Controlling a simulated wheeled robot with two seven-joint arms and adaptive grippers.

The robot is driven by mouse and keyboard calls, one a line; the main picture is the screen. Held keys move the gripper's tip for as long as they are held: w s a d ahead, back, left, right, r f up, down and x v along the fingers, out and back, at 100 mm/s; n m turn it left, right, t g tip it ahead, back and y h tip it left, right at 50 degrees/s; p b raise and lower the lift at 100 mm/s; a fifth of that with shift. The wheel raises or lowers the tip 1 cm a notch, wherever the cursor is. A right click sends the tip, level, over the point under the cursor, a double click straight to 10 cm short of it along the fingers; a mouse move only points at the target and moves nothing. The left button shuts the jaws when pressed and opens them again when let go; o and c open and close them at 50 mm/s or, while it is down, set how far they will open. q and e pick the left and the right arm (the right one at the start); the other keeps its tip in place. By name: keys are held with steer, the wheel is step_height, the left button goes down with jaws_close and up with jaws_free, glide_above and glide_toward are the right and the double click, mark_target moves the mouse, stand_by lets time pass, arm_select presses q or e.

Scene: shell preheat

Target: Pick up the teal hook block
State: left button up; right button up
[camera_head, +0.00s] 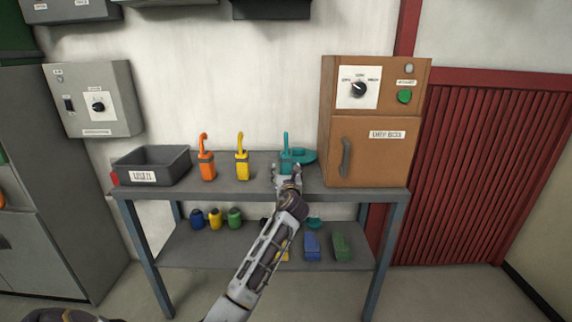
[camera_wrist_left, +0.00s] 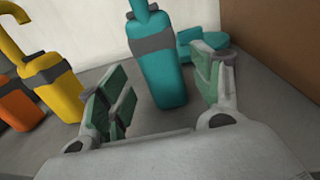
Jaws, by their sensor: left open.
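The teal hook block (camera_head: 285,157) stands upright on the table top (camera_head: 330,192), left of the brown cabinet. Its lower part is partly hidden by my left gripper in the head view. In the left wrist view the teal hook block (camera_wrist_left: 160,70) stands between and beyond the fingers, its top cut off by the frame. My left gripper (camera_head: 287,180) is open and empty, in front of the block; in the wrist view its green-padded fingers (camera_wrist_left: 163,97) are spread either side of it. I cannot see contact. My right gripper is not in view.
A yellow hook block (camera_head: 242,165) and an orange hook block (camera_head: 206,166) stand to the left, beside a grey bin (camera_head: 152,165). A teal piece (camera_wrist_left: 203,45) lies behind right of the block. The brown cabinet (camera_head: 370,150) bounds the right side.

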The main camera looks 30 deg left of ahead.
mark_target(287, 170)
arm_select(q)
steer(key=shift+w+a, duration=0.15)
steer(key=shift+w, duration=0.1)
steer(key=shift+b+x, duration=0.65)
steer(key=shift+x, duration=0.4)
steer(key=shift+w+a+f, duration=0.1)
steer(key=shift+w+f, duration=0.05)
steer(key=shift+w, duration=0.15)
steer(key=shift+w+a, duration=0.35)
steer(key=shift+w, duration=0.2)
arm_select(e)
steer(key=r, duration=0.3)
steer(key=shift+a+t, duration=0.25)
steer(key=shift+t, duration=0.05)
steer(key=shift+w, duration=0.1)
arm_select(q)
steer(key=c, duration=1.4)
steer(key=shift+a+r, duration=0.1)
steer(key=shift+r, duration=0.15)
